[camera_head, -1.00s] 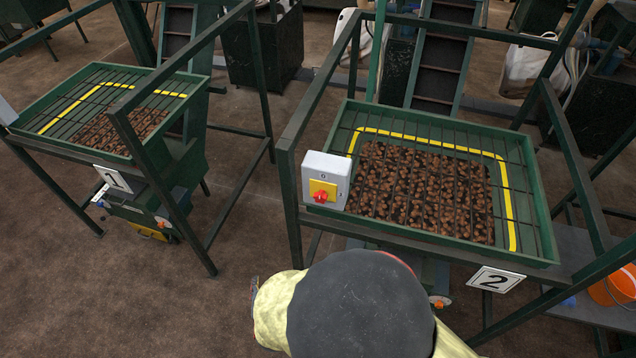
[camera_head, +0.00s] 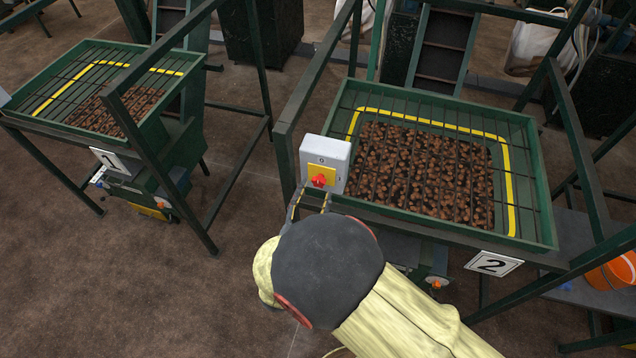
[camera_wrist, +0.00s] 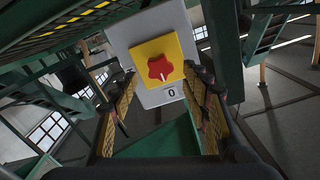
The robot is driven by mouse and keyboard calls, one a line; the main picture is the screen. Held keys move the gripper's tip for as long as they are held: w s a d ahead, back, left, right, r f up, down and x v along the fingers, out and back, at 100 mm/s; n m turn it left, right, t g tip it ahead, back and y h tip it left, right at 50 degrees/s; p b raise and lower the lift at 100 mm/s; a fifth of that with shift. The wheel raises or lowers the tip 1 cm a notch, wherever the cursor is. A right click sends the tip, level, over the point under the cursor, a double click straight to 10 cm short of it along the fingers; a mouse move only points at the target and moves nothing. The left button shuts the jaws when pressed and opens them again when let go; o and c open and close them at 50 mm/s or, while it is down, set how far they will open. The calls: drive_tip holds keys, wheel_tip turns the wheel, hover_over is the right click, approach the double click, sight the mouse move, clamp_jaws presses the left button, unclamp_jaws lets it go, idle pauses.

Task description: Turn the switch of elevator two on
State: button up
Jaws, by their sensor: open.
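The switch of elevator two is a red knob (camera_head: 319,180) on a yellow plate, on a light grey box (camera_head: 326,152) fixed to the frame left of the number 2 tray. My gripper (camera_head: 312,203) is open just below the knob in the head view. In the wrist view my gripper's two fingers (camera_wrist: 160,92) lie on either side of the yellow plate, apart from each other. Whether they touch the knob cannot be told.
The green tray (camera_head: 535,190) holds brown nuts under a grid, with a number 2 sign (camera_head: 494,263) on its front. A similar tray with a number 1 sign (camera_head: 110,160) stands at left. Green frame posts (camera_head: 282,150) stand close to the box. Open floor lies between the elevators.

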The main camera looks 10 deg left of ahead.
sight(318, 183)
drive_tip(key=shift+w+d, duration=0.2)
drive_tip(key=shift+w, duration=1.8)
drive_tip(key=c, duration=1.2)
drive_tip(key=shift+o, duration=0.2)
